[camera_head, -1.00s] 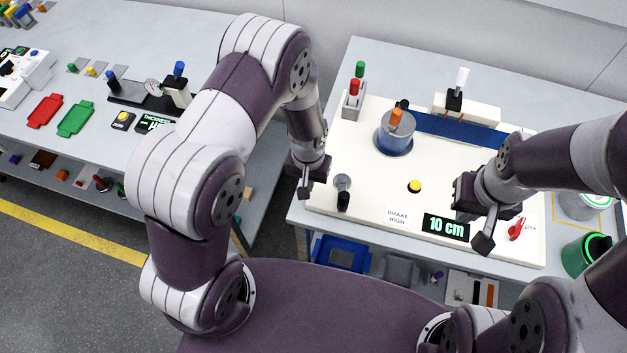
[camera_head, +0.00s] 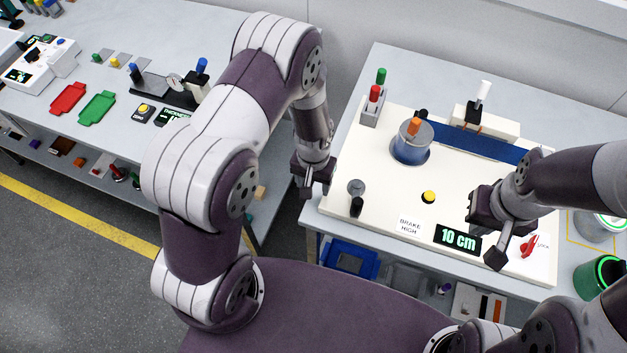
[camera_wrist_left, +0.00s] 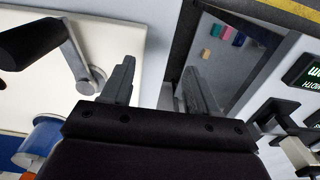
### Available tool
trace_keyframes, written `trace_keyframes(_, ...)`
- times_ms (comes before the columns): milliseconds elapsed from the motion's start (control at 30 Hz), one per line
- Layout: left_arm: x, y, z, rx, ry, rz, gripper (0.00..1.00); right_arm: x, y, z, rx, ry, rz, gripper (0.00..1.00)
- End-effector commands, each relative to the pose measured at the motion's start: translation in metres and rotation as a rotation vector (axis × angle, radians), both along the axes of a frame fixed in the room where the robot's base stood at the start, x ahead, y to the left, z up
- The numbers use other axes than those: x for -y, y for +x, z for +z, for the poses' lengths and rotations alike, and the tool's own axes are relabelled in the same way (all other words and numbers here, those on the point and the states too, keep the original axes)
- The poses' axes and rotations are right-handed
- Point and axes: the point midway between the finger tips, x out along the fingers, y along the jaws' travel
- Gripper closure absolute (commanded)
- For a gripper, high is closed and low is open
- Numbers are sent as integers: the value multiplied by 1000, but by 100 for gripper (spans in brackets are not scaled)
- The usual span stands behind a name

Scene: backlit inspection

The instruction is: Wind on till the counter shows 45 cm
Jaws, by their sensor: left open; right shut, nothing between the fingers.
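The white winding board (camera_head: 385,190) lies on the right table. Its counter (camera_head: 458,239) reads 10 cm, beside a sign (camera_head: 409,226) reading BRAKE HIGH. A crank with a black handle (camera_head: 356,206) sits at the board's front left; the handle also shows large in the left wrist view (camera_wrist_left: 30,42). A spool with an orange knob (camera_head: 411,146) carries a blue band (camera_head: 478,140). My left gripper (camera_head: 307,192) is open and empty, left of the crank and apart from it. My right gripper (camera_head: 497,250) is shut and empty above the board, between the counter and the red lock lever (camera_head: 529,246).
A yellow button (camera_head: 429,196) is on the board's middle. A stand with red and green pegs (camera_head: 375,98) and a white-handled block (camera_head: 482,108) stand at the back. A green-rimmed cup (camera_head: 598,275) is at right. A gap separates the two tables.

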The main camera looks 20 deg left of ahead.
Motion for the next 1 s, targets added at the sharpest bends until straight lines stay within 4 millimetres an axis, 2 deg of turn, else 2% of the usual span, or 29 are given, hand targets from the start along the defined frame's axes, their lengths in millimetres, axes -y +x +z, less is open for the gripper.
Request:
trace_keyframes(267, 0, 0, 7, 0, 0, 0, 40, 0, 0, 6, 0, 0, 0, 100)
trace_keyframes(800, 0, 0, 80, 1, 0, 0, 40, 0, 0, 69, 0, 0, 0, 100)
trace_keyframes(1000, 0, 0, 80, 0, 0, 0, 40, 0, 0, 68, 0, 0, 0, 100)
